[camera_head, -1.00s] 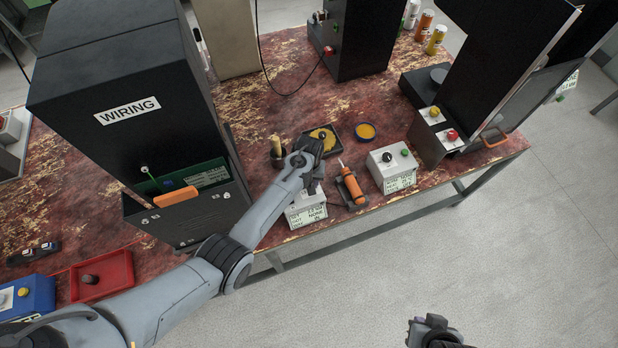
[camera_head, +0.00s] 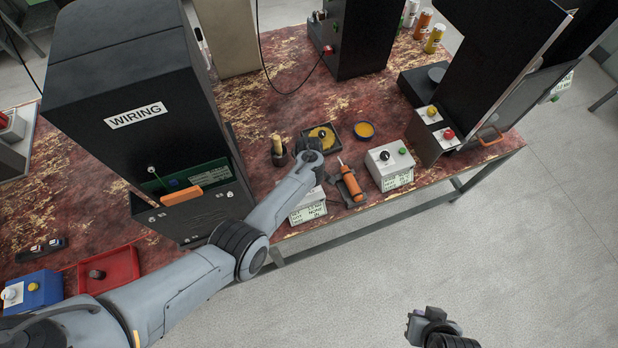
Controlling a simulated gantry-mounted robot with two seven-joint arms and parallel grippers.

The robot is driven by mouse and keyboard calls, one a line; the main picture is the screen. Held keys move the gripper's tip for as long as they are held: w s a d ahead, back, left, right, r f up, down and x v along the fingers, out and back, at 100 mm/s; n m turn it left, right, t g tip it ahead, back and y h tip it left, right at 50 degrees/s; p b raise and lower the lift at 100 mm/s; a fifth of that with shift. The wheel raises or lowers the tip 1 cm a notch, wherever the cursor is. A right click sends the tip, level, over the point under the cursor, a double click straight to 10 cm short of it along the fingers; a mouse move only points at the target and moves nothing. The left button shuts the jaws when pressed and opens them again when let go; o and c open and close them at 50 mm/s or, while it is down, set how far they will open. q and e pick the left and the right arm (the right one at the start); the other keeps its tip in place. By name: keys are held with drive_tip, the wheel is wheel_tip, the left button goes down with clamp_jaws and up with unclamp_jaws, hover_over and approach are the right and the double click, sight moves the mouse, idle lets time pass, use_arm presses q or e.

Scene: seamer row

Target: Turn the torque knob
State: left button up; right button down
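A white control box (camera_head: 306,207) with a handwritten label stands at the table's front edge, mostly covered by my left arm; any knob on its top is hidden. A second white box (camera_head: 391,166) to its right has a black knob (camera_head: 385,156) and a green button (camera_head: 403,151) on top. I cannot tell which box carries the torque knob. My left gripper (camera_head: 318,176) points down over the first box; its fingers are hidden behind my wrist. My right gripper (camera_head: 430,322) hangs over the floor at the bottom, away from the table; its finger opening is not clear.
An orange screwdriver (camera_head: 351,186) lies in a dark holder between the boxes. The tall black WIRING cabinet (camera_head: 140,140) stands left. A red tray (camera_head: 122,265) sits front left.

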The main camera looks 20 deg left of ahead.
use_arm(q)
drive_tip(key=shift+n, duration=0.3)
drive_tip(key=o, duration=1)
wheel_tip(320, 180, up, 11)
drive_tip(key=p, duration=0.3)
drive_tip(key=shift+f+p, duration=0.1)
drive_tip(key=shift+p, duration=0.25)
